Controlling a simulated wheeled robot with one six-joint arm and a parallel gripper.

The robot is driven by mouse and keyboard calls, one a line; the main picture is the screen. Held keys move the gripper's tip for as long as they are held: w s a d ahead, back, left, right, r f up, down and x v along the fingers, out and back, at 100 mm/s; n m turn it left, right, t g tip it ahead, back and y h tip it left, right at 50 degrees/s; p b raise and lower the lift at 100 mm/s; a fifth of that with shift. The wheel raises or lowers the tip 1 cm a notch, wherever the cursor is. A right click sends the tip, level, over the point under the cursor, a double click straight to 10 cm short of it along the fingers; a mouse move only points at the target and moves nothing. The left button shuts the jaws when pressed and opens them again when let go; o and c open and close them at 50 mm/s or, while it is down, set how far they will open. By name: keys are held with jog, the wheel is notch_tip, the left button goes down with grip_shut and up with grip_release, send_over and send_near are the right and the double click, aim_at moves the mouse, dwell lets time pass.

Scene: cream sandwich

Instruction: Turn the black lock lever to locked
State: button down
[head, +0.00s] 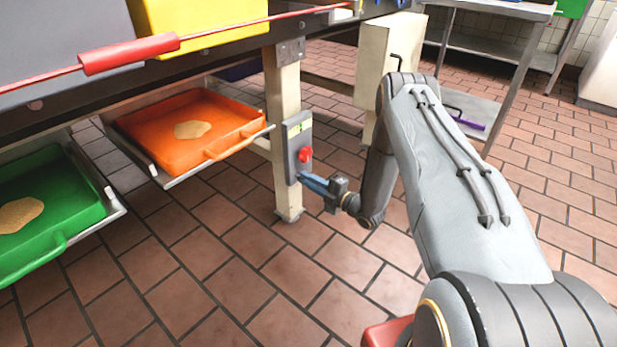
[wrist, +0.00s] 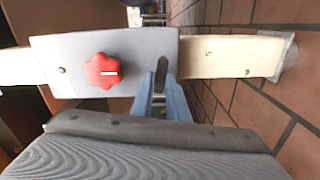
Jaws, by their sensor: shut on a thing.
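A grey lock panel (head: 292,165) is mounted on a cream table leg, with a red star-shaped knob (head: 305,154) on it. The panel (wrist: 130,47) and the red knob (wrist: 102,71) also show in the wrist view. My gripper (head: 304,178) is at the lower part of the panel, below the knob. In the wrist view my blue fingers (wrist: 161,86) are closed about the dark lock lever (wrist: 161,72), which stands by a slot in the panel. The fingers hide most of the lever, and its exact angle is hard to tell. In the head view the lever is hidden.
An orange tray (head: 155,155) and a green tray (head: 85,205) sit on runners under the table, left of the leg. A red handle bar (head: 128,54) runs above. A cream box (head: 388,60) stands behind. The tiled floor (head: 250,270) in front is clear.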

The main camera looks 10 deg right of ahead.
jog(key=shift+d+r+n+p, duration=0.1)
jog(key=shift+n+p, duration=0.65)
jog(key=shift+n, duration=0.25)
jog(key=c, duration=1.7)
grip_release()
jog(key=shift+p+v, duration=1.25)
jog(key=shift+v, duration=2.6)
